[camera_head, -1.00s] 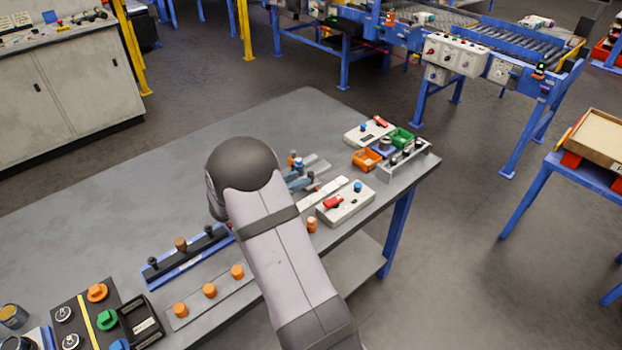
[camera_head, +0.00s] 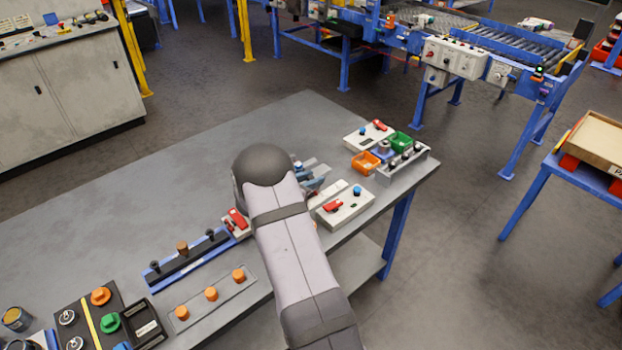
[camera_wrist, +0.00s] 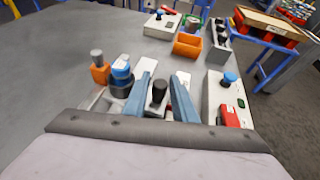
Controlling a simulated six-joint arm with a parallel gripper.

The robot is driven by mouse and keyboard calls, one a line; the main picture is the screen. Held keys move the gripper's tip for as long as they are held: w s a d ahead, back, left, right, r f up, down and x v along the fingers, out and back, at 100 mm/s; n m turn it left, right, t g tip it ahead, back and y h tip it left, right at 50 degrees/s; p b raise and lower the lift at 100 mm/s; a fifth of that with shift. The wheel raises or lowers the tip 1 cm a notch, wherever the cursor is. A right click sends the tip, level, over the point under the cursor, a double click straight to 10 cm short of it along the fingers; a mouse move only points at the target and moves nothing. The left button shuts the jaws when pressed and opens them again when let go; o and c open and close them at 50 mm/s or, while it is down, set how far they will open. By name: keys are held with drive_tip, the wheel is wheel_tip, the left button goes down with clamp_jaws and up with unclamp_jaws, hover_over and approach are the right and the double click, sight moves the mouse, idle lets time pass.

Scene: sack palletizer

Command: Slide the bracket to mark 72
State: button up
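My gripper (camera_wrist: 162,98) shows in the wrist view with two blue-grey fingers spread apart. A dark knob (camera_wrist: 159,92) stands upright between the fingertips, with a pale strip behind it. I cannot tell whether this knob belongs to the bracket. Left of the fingers are an orange block with a grey knob (camera_wrist: 100,70) and a blue-capped dark piece (camera_wrist: 121,74). Mark 72 and any scale numbers are not readable. In the head view my arm hides most of this spot; only part of my gripper (camera_head: 311,184) shows past it.
A white box with a red switch and blue button (camera_head: 344,208) stands close right of my gripper. Beyond are an orange bin (camera_head: 365,162) and a green bin (camera_head: 400,141). A blue rail with knobs (camera_head: 187,260) lies left. The table's back left is clear.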

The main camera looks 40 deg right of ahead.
clamp_jaws()
drive_tip(key=shift+d+f+b, duration=0.15)
drive_tip(key=shift+d+b, duration=0.35)
drive_tip(key=shift+b, duration=0.05)
drive_tip(key=shift+d, duration=0.5)
unclamp_jaws()
drive_tip(key=shift+a, duration=0.1)
drive_tip(key=shift+b+v, duration=0.9)
drive_tip(key=shift+v, duration=2.8)
